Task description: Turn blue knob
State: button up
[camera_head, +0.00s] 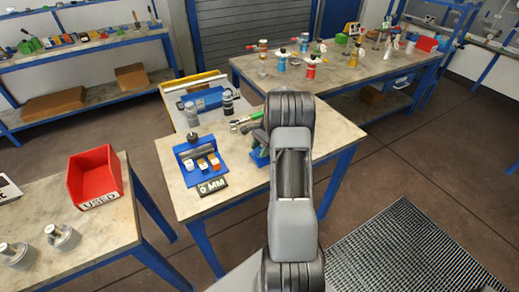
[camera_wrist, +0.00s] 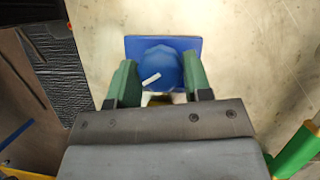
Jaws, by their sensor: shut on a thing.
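The blue knob (camera_wrist: 158,68) shows in the wrist view, round and scalloped, with a white pointer mark slanting up to the right. It sits in front of a square blue plate (camera_wrist: 186,44). My gripper (camera_wrist: 160,82) has its two green fingers on either side of the knob, shut on it. The lower part of the knob is partly hidden by my gripper body. In the head view my arm covers the knob, and only a bit of blue (camera_head: 260,158) shows beside it on the middle table.
A red "USED" bin (camera_head: 95,176) is on the left table. Floor at right is mostly open, with a grate (camera_head: 415,250).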

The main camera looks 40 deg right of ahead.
jog(key=shift+w+n+g, duration=0.1)
jog(key=shift+n+g, duration=0.6)
jog(key=shift+n, duration=1.1)
jog(key=shift+h, duration=0.3)
jog(key=o, duration=0.6)
jog(key=v, duration=1.3)
jog(key=shift+d+r+b, duration=0.25)
jog(key=shift+r+b, duration=0.1)
